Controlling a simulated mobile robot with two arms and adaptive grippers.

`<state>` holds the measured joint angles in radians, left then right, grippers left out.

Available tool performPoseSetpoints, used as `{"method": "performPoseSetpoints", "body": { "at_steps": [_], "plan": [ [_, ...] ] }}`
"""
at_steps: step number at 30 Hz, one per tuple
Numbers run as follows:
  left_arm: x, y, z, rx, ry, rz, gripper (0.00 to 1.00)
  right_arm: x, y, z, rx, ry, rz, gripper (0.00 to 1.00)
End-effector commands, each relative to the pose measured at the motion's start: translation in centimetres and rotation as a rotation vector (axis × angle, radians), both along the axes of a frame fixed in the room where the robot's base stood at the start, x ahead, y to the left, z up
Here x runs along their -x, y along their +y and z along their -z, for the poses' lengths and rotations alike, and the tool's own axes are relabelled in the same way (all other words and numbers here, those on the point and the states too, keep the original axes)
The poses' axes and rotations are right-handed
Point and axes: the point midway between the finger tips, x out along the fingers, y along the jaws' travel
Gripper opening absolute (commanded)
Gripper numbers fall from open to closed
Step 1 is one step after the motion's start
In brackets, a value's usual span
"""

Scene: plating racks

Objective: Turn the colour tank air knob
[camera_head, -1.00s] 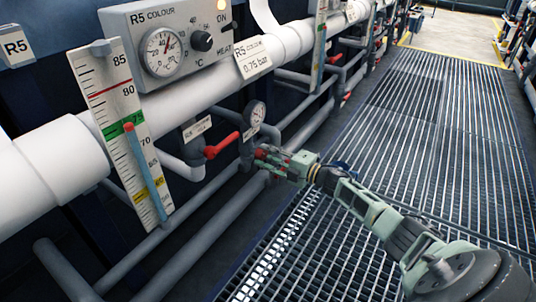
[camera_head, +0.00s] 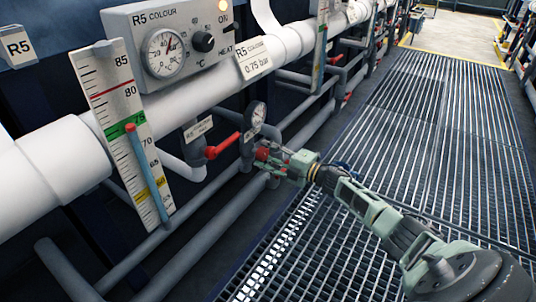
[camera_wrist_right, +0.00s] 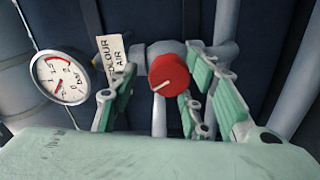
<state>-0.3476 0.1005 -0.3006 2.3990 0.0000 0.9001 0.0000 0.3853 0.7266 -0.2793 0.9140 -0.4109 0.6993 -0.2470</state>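The colour tank air knob is a round red knob with a white pointer line. In the right wrist view the knob (camera_wrist_right: 168,75) sits between the finger pads of my right gripper (camera_wrist_right: 165,92), beside a "COLOUR AIR" tag (camera_wrist_right: 114,55). The fingers stand apart, with a visible gap on the knob's left; the right pads are close to it, and contact is unclear. In the head view the red knob (camera_head: 262,154) is at the tip of my right gripper (camera_head: 272,158), low on the pipework. My left gripper is not in view.
A pressure gauge (camera_head: 256,114) is just above the knob, and it shows large in the wrist view (camera_wrist_right: 60,78). A red lever valve (camera_head: 223,146) is to the left. Grey pipes (camera_head: 205,222) run below. The grating walkway (camera_head: 440,140) is clear on the right.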

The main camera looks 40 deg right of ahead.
Motion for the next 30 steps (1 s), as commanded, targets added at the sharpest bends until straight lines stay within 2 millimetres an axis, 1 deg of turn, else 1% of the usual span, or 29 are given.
{"method": "performPoseSetpoints", "body": {
  "at_steps": [4, 8, 11, 18, 21, 24, 30],
  "plan": [
    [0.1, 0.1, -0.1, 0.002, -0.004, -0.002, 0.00, 0.2, -0.1, 0.2, 0.001, 0.003, 0.000, 0.43],
    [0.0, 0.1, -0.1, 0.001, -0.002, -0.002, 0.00, 1.2, -0.5, 0.3, 0.001, 0.005, 0.001, 0.43],
    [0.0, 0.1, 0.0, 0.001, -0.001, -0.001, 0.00, 2.7, -1.1, 0.4, 0.003, 0.008, 0.000, 0.43],
    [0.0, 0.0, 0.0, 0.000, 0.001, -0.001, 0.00, 7.0, -2.9, 0.4, 0.002, 0.006, 0.000, 0.43],
    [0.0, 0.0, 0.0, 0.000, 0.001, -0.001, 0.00, 8.4, -3.5, 0.3, 0.002, 0.005, -0.001, 0.43],
    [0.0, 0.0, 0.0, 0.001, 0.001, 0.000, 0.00, 9.7, -3.9, 0.3, 0.001, 0.004, -0.002, 0.43],
    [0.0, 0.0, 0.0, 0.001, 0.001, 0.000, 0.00, 10.8, -4.5, 0.1, 0.000, 0.001, -0.001, 0.43]
  ]
}}
